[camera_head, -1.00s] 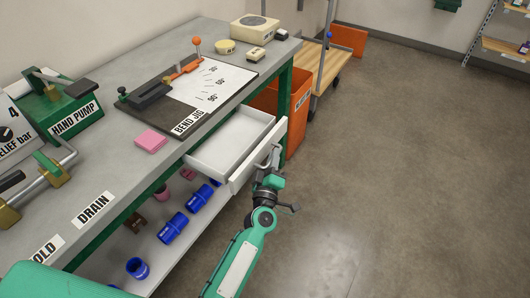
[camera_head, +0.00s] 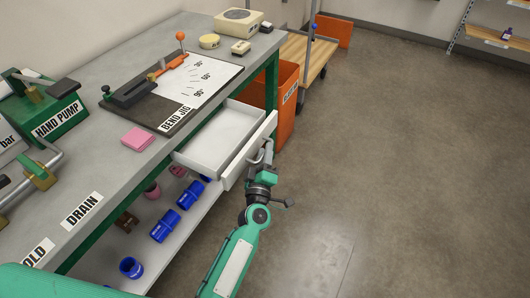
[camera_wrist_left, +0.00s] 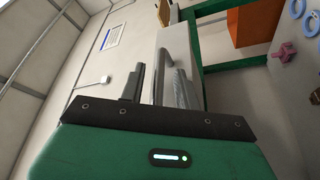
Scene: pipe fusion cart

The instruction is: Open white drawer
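The white drawer (camera_head: 212,151) hangs pulled out under the workbench's right edge, and its inside looks empty. Its front panel (camera_head: 236,172) carries a bar handle (camera_head: 266,151). My left gripper (camera_head: 262,166) is at this handle, outside the drawer front. In the left wrist view, its two dark fingers (camera_wrist_left: 158,88) stand apart, with the light handle bar (camera_wrist_left: 165,65) between them. A gap shows beside the left finger; contact with the right finger cannot be told. My right gripper is out of view.
The workbench (camera_head: 100,160) holds a bend jig (camera_head: 150,88), a pink block (camera_head: 137,139) and a green hand pump (camera_head: 55,110). Blue fittings (camera_head: 163,226) lie on the shelf below. An orange bin (camera_head: 287,105) stands behind the drawer. The floor to the right is clear.

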